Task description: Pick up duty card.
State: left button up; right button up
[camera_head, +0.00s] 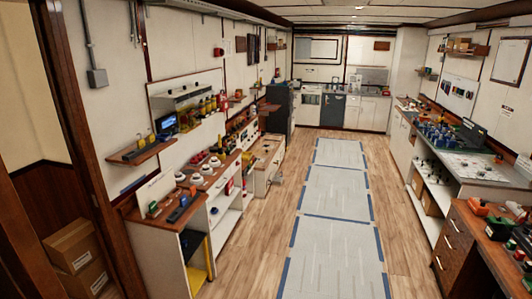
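I cannot make out a duty card for certain at this distance. A pale upright board (154,191) leans at the back of the near left counter (205,197); whether it is the card, I cannot tell. Small dark and red items lie in front of it on that counter. Neither of my grippers shows in the head view, and no arm is visible.
A long floor lane with pale mats (335,195) edged in blue runs clear down the middle. Cabinets line both sides. A right workbench (480,160) holds several blue items. A wooden desk (458,240) stands near right. Cardboard boxes (75,250) sit lower left.

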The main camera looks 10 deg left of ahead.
aim_at(152, 207)
jog(key=u, duration=0.5)
jog(key=i, duration=2.05)
jog(key=u, duration=1.25)
jog(key=i, duration=1.2)
jog(key=u, duration=0.4)
